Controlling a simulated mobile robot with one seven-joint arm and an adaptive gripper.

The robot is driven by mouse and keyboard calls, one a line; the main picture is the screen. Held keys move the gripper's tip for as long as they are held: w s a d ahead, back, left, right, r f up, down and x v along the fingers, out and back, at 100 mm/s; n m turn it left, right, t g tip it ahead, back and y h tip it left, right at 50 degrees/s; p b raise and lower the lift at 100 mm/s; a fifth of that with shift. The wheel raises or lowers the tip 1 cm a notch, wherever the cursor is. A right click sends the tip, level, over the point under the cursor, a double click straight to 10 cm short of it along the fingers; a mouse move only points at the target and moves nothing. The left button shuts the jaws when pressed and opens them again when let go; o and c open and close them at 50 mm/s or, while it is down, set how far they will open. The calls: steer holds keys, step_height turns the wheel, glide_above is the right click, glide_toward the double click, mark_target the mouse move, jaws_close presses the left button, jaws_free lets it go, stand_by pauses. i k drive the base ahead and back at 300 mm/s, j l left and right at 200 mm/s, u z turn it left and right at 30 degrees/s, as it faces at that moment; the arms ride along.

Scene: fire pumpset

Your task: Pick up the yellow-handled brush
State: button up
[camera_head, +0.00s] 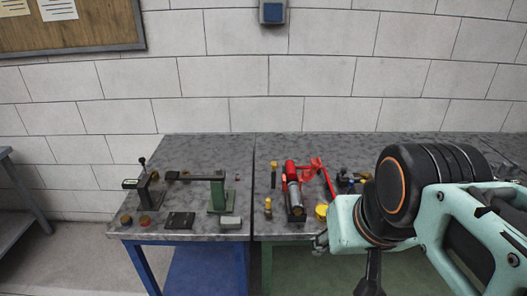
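A slim item with a yellow upper end and a dark lower part (274,174) lies on the right-hand grey table, left of a red tool; it may be the yellow-handled brush, but it is too small to be sure. A smaller yellow item (268,207) is nearer the table's front edge, and I cannot tell what it is. My arm comes in from the right. What looks like part of my gripper (320,243) shows at the left end of the arm, to the right of and in front of both yellow items. Its fingers cannot be made out.
A red tool with a dark cylinder (293,190) and a round yellow piece (321,211) stand close by. The left table (205,152) holds a green stand (219,195), a black plate (180,220) and a grey block (230,222). The rear strip of both tables is clear.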

mark_target(268, 209)
steer(key=i+l+z, duration=0.1)
steer(key=i+z, duration=0.15)
steer(key=i, duration=0.6)
steer(key=i+j+z, duration=0.2)
steer(key=i+j, duration=0.05)
